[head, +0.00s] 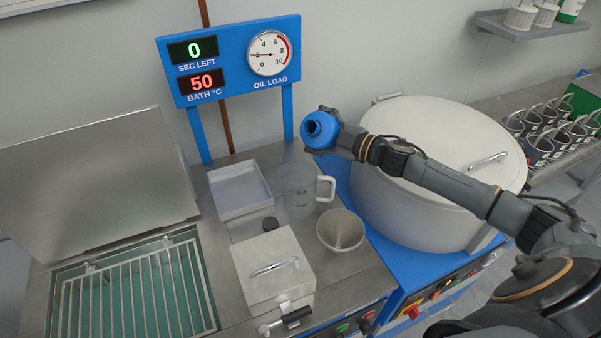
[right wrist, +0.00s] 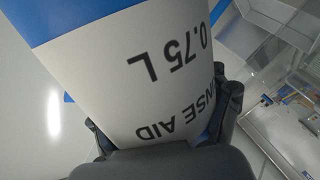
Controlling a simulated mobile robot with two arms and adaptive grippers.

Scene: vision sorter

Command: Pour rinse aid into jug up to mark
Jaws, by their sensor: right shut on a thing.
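The rinse aid bottle (head: 322,122) is blue at its top, with a dark open mouth toward the head camera. Its white label, reading "0.75 L" and part of "RINSE AID", fills the right wrist view (right wrist: 120,75). My right gripper (head: 337,140) is shut around the bottle and holds it in the air, above and to the right of the jug in the head view. The clear jug (head: 298,195) stands on the steel worktop, handle to the right, with small marks on its wall. I cannot make out its liquid level. No stream shows. My left gripper is not in view.
A white tray (head: 240,207) lies left of the jug, and a beige funnel-like cup (head: 341,243) stands in front. A lidded steel box (head: 272,262), an open bath with a rack (head: 135,300) and a large round drum (head: 430,130) surround the worktop. A display panel (head: 229,62) stands behind.

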